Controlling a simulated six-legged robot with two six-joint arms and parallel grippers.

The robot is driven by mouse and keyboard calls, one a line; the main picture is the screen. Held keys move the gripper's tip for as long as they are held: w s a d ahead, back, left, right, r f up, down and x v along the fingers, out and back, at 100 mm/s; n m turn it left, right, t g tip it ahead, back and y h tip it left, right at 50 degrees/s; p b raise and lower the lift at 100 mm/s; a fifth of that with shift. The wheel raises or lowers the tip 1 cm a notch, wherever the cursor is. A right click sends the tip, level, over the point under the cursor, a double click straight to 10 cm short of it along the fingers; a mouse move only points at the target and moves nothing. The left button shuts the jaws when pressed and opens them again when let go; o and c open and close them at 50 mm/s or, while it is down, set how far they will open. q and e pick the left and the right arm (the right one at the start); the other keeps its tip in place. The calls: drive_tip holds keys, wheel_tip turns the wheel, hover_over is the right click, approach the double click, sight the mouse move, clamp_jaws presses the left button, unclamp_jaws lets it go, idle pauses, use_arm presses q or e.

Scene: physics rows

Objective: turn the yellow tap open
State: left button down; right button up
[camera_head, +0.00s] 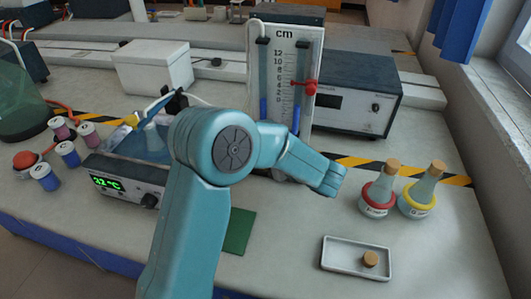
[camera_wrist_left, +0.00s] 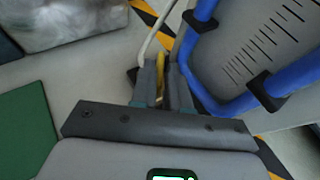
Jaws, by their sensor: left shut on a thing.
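In the left wrist view my left gripper (camera_wrist_left: 164,72) is shut on the yellow tap (camera_wrist_left: 160,63), of which only a narrow strip shows between the fingers. The gauge board with its blue liquid tube (camera_wrist_left: 240,104) stands just to the right of the fingers. In the head view the upright gauge (camera_head: 297,60) with a "cm" scale and a red tap (camera_head: 306,87) stands behind my left arm. That arm hides the yellow tap and the left fingertips there. My right gripper is in neither view.
Two stoppered flasks, one with a red collar (camera_head: 377,197) and one with a yellow collar (camera_head: 419,199), stand to the right. A white tray (camera_head: 340,258) with a cork lies in front. A box with a green display (camera_head: 124,184) and several small bottles are left.

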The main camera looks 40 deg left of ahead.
use_arm(q)
drive_tip(key=shift+w+n+g+p, duration=0.15)
drive_tip(key=shift+n+g+p, duration=0.2)
drive_tip(key=shift+n+g, duration=0.35)
drive_tip(key=shift+w+n+g+p, duration=0.15)
drive_tip(key=shift+n+g+p, duration=0.2)
drive_tip(key=shift+n+g, duration=0.35)
drive_tip(key=shift+g, duration=0.4)
drive_tip(key=c, duration=1.2)
unclamp_jaws()
